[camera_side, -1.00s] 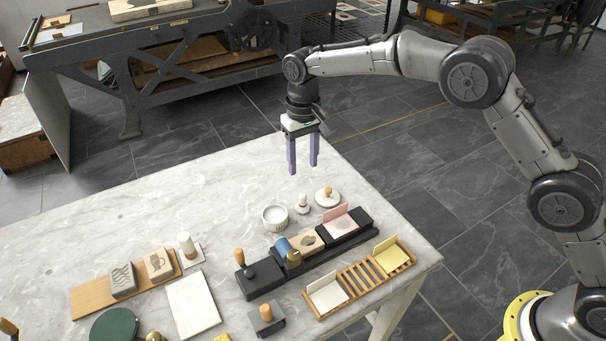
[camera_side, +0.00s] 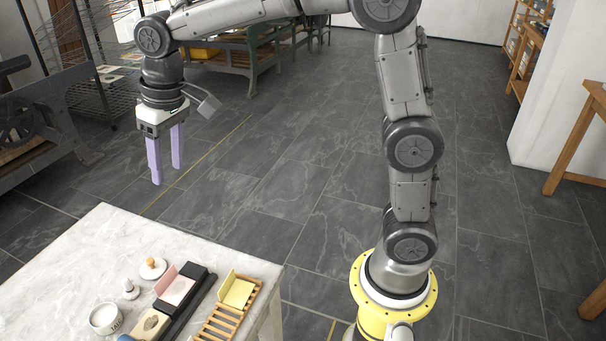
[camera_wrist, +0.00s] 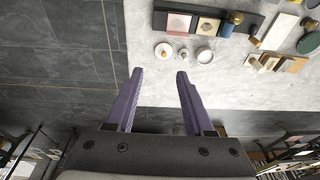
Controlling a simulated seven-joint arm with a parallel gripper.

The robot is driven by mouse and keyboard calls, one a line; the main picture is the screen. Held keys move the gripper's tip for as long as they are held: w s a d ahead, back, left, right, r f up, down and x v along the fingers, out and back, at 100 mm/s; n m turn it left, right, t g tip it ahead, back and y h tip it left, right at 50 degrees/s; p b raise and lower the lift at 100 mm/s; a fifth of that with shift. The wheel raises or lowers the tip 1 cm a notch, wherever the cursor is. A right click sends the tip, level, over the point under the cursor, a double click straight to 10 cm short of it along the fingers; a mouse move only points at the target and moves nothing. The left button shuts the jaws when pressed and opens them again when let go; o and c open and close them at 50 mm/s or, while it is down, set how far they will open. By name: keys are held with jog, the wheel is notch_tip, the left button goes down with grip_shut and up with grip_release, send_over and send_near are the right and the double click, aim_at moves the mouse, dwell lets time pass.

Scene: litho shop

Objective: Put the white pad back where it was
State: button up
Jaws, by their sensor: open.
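The white pad is in neither view now. The slatted wooden rack (camera_side: 222,323) shows at the table's right edge in the side view, with a yellow pad (camera_side: 237,292) at its far end. Its near end is cut off by the frame. A black tray (camera_side: 199,299) beside it holds a pink pad (camera_side: 175,289) and a tan block (camera_side: 150,325). My gripper (camera_side: 167,175) is open and empty, pointing down beyond the table's far edge. In the wrist view its fingers (camera_wrist: 160,72) are apart with nothing between them.
A white bowl (camera_side: 105,318), a small white knobbed piece (camera_side: 130,289) and a white lid (camera_side: 153,268) stand left of the tray. The wrist view also shows a blue roller (camera_wrist: 226,30), a white slab (camera_wrist: 279,31) and a green disc (camera_wrist: 309,43). The table's far strip is bare.

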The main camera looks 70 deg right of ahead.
jog(key=s+d+f+t, duration=0.1)
jog(key=s+d, duration=0.3)
jog(key=s, duration=0.8)
jog(key=s+d+f+t, duration=0.1)
jog(key=s+d, duration=0.3)
jog(key=s, duration=0.9)
jog(key=shift+d+t, duration=0.2)
jog(key=shift+t, duration=0.4)
jog(key=shift+s, duration=0.1)
